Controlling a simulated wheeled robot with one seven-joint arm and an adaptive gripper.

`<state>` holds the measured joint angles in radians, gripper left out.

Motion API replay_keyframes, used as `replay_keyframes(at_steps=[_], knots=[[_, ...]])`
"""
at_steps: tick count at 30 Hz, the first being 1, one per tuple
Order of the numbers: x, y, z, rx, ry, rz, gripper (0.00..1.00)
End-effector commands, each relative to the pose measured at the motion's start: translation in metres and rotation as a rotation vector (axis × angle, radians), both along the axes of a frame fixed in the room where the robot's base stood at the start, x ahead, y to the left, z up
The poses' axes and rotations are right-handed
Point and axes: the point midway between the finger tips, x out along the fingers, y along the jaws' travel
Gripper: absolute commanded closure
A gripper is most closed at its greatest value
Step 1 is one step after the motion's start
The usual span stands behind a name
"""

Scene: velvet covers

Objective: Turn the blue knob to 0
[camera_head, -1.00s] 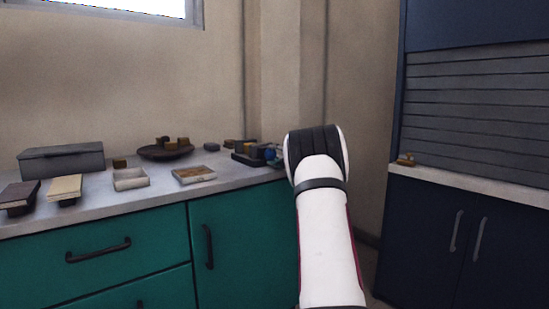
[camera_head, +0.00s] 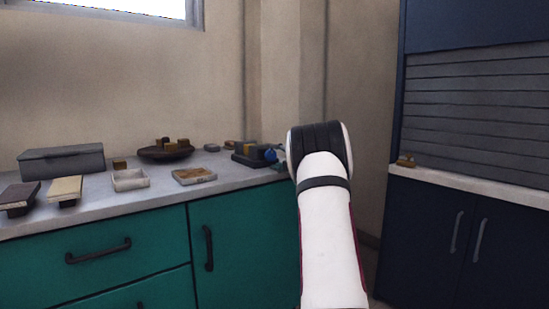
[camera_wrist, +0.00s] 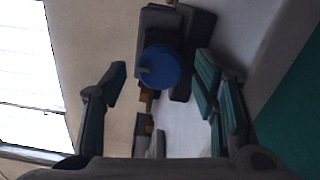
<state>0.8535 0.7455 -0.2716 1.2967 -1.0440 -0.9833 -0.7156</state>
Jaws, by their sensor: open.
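The blue knob (camera_wrist: 163,68) is a round blue disc on a dark box-shaped device (camera_wrist: 190,30) in the wrist view. A small tan mark shows near the knob's left side. In the head view the blue knob (camera_head: 270,155) sits at the right end of the dark device (camera_head: 246,158), on the counter by the wall corner. My gripper (camera_wrist: 160,82) is open, with one finger on each side of the knob in the picture and nothing between them in its grasp. I cannot tell how far the fingertips are from the knob. In the head view my arm hides the gripper.
The counter (camera_head: 115,200) also bears a grey box (camera_head: 62,160), a dark bowl (camera_head: 165,153) with small blocks, two shallow trays (camera_head: 130,180) and two book-like blocks (camera_head: 65,188). Green cabinets stand below. A dark blue cabinet (camera_head: 425,235) stands at the right.

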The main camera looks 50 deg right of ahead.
Motion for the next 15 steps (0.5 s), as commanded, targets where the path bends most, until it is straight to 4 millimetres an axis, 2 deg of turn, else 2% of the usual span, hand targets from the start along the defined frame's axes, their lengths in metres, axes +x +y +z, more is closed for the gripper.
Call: replay_keyframes(at_steps=[9,15], knots=[[-0.046,0.01,-0.001,0.0,0.002,-0.002,0.41],[-0.06,0.014,0.0,0.0,0.0,-0.001,0.41]])
